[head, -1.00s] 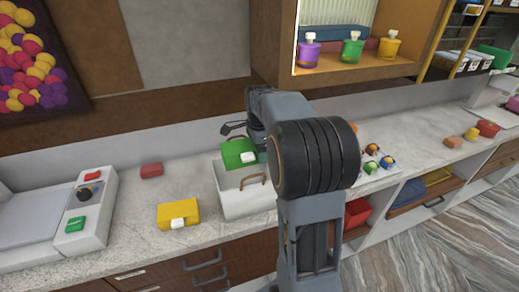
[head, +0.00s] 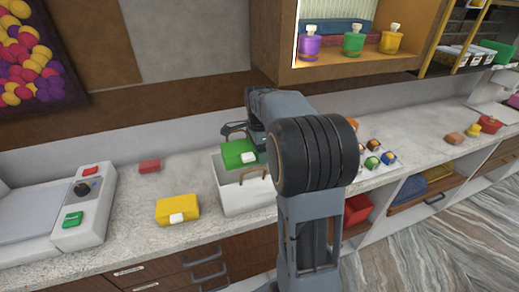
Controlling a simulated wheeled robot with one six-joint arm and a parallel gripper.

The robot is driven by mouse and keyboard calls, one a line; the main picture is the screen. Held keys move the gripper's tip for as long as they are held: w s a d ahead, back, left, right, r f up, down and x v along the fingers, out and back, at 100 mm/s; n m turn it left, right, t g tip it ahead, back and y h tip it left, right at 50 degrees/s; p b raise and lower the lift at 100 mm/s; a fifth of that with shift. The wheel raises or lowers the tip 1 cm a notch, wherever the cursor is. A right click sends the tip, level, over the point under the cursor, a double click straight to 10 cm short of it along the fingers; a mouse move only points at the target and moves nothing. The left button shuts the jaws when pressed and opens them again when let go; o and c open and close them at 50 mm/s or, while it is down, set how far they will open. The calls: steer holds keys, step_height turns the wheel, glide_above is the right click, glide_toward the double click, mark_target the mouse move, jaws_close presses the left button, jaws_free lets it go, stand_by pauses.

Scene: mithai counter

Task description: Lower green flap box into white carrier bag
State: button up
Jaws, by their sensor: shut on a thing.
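The green flap box (head: 236,152) with a white tab is held by my gripper (head: 234,132) over the mouth of the white carrier bag (head: 236,199). The box's lower edge is at the level of the bag's rim, or slightly within it; the exact depth cannot be told. The bag stands upright on the counter, with a brown handle on its near side. My gripper is shut on the box from above, its fingers partly hidden behind the box and my arm. My arm also covers the right part of the bag.
A yellow box (head: 177,209) with a white tab lies left of the bag. A small red block (head: 150,166) lies behind it. A machine with buttons (head: 83,206) stands at the far left. Small colourful items (head: 372,163) sit right of my arm. A shelf (head: 352,62) with jars hangs above.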

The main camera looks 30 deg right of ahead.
steer(key=shift+f, duration=0.15)
steer(key=shift+f+b, duration=0.85)
steer(key=shift+f, duration=0.2)
steer(key=shift+f, duration=0.15)
steer(key=shift+f+b, duration=0.8)
steer(key=shift+f, duration=0.3)
steer(key=shift+f+b, duration=0.75)
steer(key=shift+f, duration=0.45)
steer(key=shift+f, duration=0.2)
